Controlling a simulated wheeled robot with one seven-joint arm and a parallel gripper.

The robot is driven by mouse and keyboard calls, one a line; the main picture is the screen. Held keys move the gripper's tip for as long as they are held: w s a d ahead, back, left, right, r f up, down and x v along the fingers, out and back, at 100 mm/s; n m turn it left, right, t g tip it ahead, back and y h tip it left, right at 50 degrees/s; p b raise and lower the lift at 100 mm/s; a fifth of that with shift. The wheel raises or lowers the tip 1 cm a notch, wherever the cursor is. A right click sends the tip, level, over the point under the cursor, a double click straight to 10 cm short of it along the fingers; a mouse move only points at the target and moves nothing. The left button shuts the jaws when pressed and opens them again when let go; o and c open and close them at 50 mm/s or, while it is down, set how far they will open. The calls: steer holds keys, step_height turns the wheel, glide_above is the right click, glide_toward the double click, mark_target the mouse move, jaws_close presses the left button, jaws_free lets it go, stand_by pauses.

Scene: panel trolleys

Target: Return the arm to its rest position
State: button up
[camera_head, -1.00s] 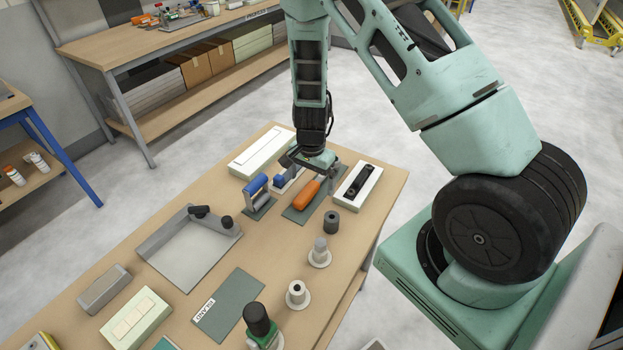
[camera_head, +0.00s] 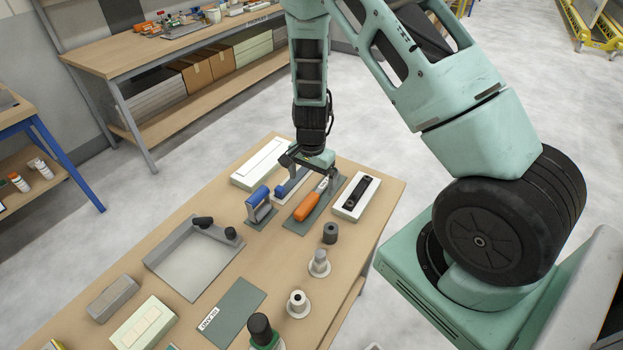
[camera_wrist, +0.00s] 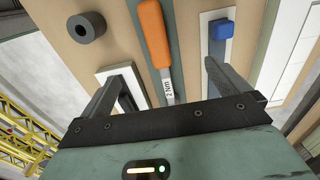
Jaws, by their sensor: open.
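My gripper (camera_head: 310,170) hangs over the far end of the wooden table (camera_head: 375,215), at the end of my downward-reaching forearm. Its jaws are apart with nothing between them, as the wrist view (camera_wrist: 165,78) also shows. Below and in front of them lies an orange-handled tool (camera_head: 307,205) on a dark grey mat. Its shaft label reads "2 Nm" in the wrist view (camera_wrist: 168,88). The gripper partly hides a blue-ended tool (camera_head: 292,184) beside it in the head view.
A white box (camera_head: 247,178) lies near the gripper.

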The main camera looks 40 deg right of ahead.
steer(key=shift+r, duration=0.45)
stand_by(0.3)
steer(key=s+a+r+n+y+b, duration=0.1)
steer(key=s+a+r+n+b, duration=0.25)
steer(key=a, duration=0.55)
steer(key=s+a+r+n+y+b, duration=0.1)
steer(key=s+a+r+n, duration=0.1)
steer(key=a+r+n, duration=0.55)
steer(key=s+a+r+n+b, duration=0.1)
steer(key=s+a+n, duration=0.1)
steer(key=s, duration=0.4)
steer(key=s+a+r+n+h+b, duration=0.1)
steer(key=s+a+r+n, duration=0.1)
steer(key=s+n, duration=0.3)
steer(key=s+a+r+n+b, duration=0.2)
steer(key=s+a+n, duration=0.1)
steer(key=s, duration=0.4)
steer(key=shift+s+a+n, duration=0.4)
steer(key=shift+a, duration=0.05)
